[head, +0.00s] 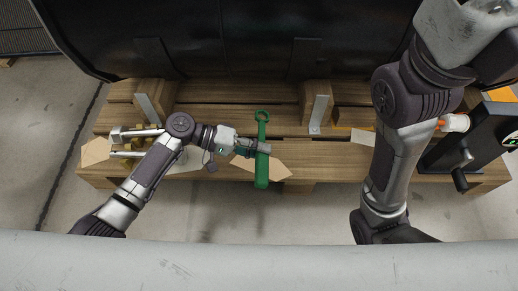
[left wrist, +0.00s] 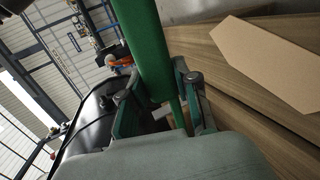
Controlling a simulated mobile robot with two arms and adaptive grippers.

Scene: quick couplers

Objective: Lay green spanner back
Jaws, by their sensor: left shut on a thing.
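The green spanner (head: 262,172) lies lengthwise away from me over the wooden pallet (head: 220,119), its ring end pointing to the back and its thick handle towards the front. My left gripper (head: 256,149) is shut on its middle. In the left wrist view the green spanner (left wrist: 142,45) runs between the fingers of my left gripper (left wrist: 165,112). A tan pointed panel (head: 273,168) is beside and partly behind the handle; it also shows in the left wrist view (left wrist: 272,60). I cannot tell whether the spanner touches the pallet. My right gripper is out of view.
Metal and brass coupler parts (head: 136,133) are at the pallet's left, near another tan panel (head: 95,152). Metal-faced wooden blocks (head: 318,110) stand at the back before a black tank (head: 260,40). A dark device with a crank (head: 462,160) is at the right, partly behind my right arm.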

